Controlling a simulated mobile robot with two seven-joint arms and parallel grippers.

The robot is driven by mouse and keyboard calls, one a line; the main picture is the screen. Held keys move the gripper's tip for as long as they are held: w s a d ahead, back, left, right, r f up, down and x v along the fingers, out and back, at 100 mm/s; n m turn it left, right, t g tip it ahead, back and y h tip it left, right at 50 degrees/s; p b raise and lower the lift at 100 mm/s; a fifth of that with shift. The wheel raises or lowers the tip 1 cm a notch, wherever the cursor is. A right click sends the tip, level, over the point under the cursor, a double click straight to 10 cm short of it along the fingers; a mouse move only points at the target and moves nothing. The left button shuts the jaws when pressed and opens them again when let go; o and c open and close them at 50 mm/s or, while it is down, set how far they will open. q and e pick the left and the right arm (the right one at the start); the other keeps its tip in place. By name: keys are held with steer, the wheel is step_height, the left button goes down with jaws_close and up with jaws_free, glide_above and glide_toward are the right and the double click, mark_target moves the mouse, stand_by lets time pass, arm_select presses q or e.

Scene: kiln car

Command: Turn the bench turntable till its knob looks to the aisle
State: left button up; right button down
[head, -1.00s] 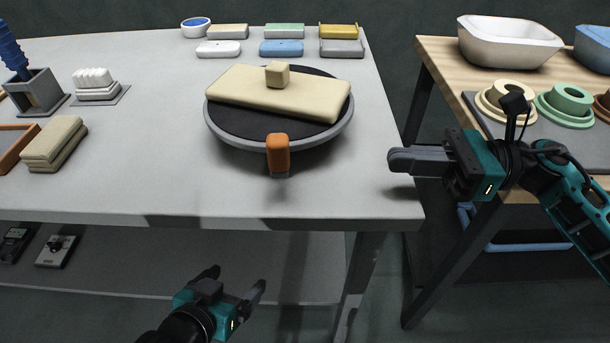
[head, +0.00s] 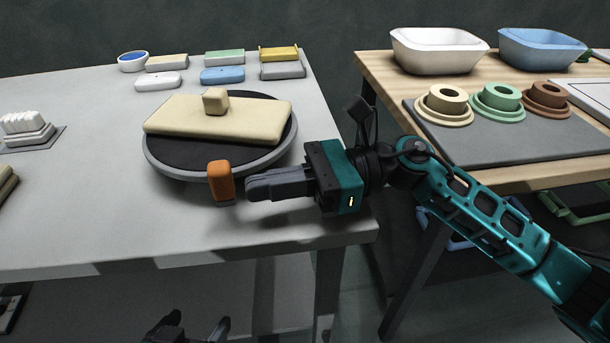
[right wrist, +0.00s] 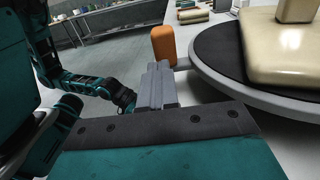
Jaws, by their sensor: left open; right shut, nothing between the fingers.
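The turntable (head: 290,148) is a round dark disc with a grey rim, on the grey bench. A cream slab (head: 178,120) with a small block (head: 215,101) on top lies on it. Its orange knob (head: 221,180) stands at the rim on the near side, toward the front edge of the bench. My right gripper (head: 248,188) is shut and empty, its fingertips just right of the knob; whether they touch it I cannot tell. The right wrist view shows the knob (right wrist: 164,46) just beyond the fingers (right wrist: 157,84). My left gripper (head: 198,325) is open, low in front of the bench.
Several coloured blocks and dishes line the back of the bench (head: 90,240). A wooden table (head: 375,65) at the right holds a white basin (head: 437,52), a blue basin (head: 543,50) and ringed pieces on a grey mat. The bench front is clear.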

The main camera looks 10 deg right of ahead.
steer(key=shift+a, duration=0.55)
steer(key=shift+s+a+b, duration=0.3)
steer(key=shift+a, duration=0.45)
